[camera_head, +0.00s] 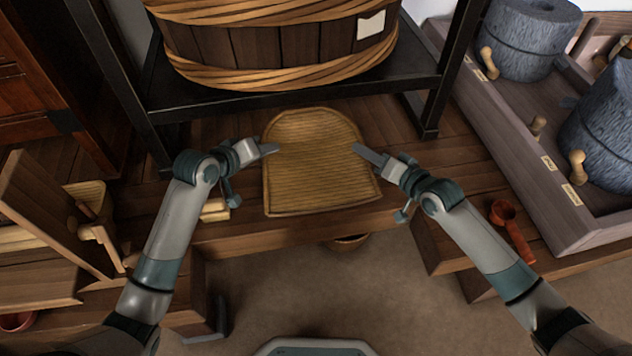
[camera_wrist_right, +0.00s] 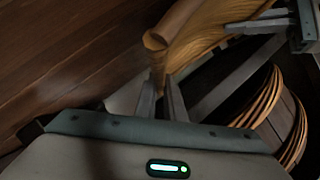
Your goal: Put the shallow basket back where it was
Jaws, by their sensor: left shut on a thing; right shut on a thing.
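The shallow basket (camera_head: 318,165) is a tan woven tray with a rounded far end and a straight near edge. It is in the middle of the head view, over the wooden bench. My left gripper (camera_head: 270,149) is shut on its left rim. My right gripper (camera_head: 362,150) is shut on its right rim. In the right wrist view the basket (camera_wrist_right: 195,35) shows its rim between the right fingers (camera_wrist_right: 165,95), with the left gripper (camera_wrist_right: 265,22) at its far side. I cannot tell whether the basket touches the bench.
A large banded wooden tub (camera_head: 270,45) sits on a black rack (camera_head: 300,92) behind the basket. Stone querns (camera_head: 522,40) stand in a wooden trough (camera_head: 535,165) at right. A red scoop (camera_head: 510,225) lies on the bench (camera_head: 455,165). A wooden box (camera_head: 55,215) is at left.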

